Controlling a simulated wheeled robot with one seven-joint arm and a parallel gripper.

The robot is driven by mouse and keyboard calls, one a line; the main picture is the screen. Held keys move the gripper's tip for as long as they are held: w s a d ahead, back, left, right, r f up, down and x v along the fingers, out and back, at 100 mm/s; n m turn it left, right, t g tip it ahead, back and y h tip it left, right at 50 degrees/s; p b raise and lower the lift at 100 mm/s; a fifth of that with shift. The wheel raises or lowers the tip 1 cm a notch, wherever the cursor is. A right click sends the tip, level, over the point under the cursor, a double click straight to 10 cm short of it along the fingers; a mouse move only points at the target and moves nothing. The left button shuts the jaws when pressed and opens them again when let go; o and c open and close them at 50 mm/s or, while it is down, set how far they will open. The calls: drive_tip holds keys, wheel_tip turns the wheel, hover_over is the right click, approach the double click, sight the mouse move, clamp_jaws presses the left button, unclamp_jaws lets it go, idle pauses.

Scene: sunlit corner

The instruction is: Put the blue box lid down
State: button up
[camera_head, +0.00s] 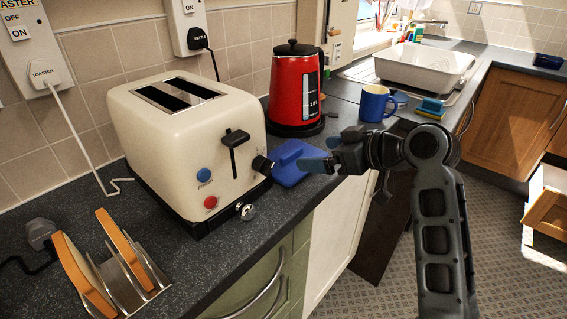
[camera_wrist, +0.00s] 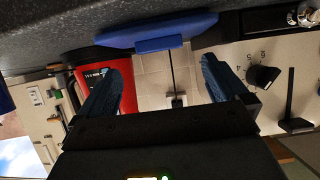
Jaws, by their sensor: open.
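The blue lid (camera_head: 291,178) lies flat on the dark worktop, just right of the toaster and near the front edge. Its raised bar faces up. In the upside-down wrist view the lid (camera_wrist: 160,36) rests against the worktop, beyond my fingertips. My gripper (camera_head: 326,154) is open and empty at the lid's right side, with its blue fingers spread. In the wrist view nothing is between the fingers of my gripper (camera_wrist: 164,75), and the lid is apart from them. One finger overlaps the lid's right edge in the head view, so contact there is hard to tell. No blue box is clearly visible.
A cream toaster (camera_head: 160,140) stands close on the left, its knobs near the lid. A red kettle (camera_head: 295,85) stands behind, and a blue mug (camera_head: 376,103) is behind my gripper. A toast rack (camera_head: 130,285) is at front left. The worktop's front edge is close.

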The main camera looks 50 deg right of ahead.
sight(292, 151)
drive_tip(key=shift+r+p+x, duration=0.2)
drive_tip(key=shift+p+x, duration=0.3)
drive_tip(key=shift+x, duration=3.05)
drive_tip(key=shift+w, duration=0.1)
drive_tip(key=c, duration=1.1)
drive_tip(key=shift+r, duration=0.1)
